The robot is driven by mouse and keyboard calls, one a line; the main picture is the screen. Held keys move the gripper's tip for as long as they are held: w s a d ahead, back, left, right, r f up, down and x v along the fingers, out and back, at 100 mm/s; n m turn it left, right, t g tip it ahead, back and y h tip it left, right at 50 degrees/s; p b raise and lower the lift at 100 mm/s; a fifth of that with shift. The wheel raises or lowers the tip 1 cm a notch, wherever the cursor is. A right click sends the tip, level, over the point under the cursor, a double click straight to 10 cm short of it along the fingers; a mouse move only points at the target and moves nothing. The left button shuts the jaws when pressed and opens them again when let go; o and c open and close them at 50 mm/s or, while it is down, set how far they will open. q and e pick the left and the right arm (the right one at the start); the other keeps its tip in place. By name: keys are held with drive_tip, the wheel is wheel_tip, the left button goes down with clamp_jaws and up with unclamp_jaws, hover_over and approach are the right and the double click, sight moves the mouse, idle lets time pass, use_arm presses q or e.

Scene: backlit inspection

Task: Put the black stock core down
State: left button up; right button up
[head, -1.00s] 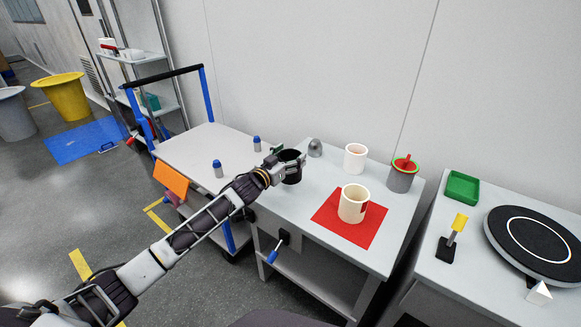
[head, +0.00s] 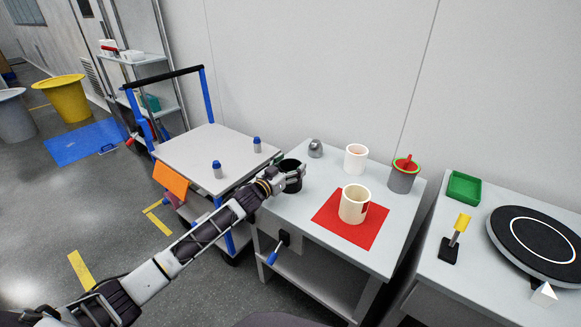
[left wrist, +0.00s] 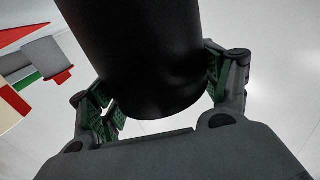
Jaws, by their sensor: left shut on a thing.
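The black stock core (head: 292,167) is a dark upright cylinder over the left part of the grey table (head: 330,152). My left gripper (head: 289,181) is shut on it from the front left. In the left wrist view the core (left wrist: 140,50) fills the space between the two green-padded fingers of the gripper (left wrist: 160,90). I cannot tell whether its base touches the tabletop. A cream core (head: 354,204) stands on a red mat (head: 332,222) to the right. My right gripper is out of view.
A white cup-like cylinder (head: 356,158), a grey domed piece (head: 315,148) and a grey pot with green rim (head: 402,178) stand along the table's back. A cart (head: 205,150) with two blue-topped pegs adjoins on the left. Bare tabletop lies between the black core and the mat.

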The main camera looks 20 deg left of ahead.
use_arm(q)
drive_tip(key=shift+f, duration=0.1)
drive_tip(key=o, duration=1.1)
drive_tip(key=shift+s, duration=0.1)
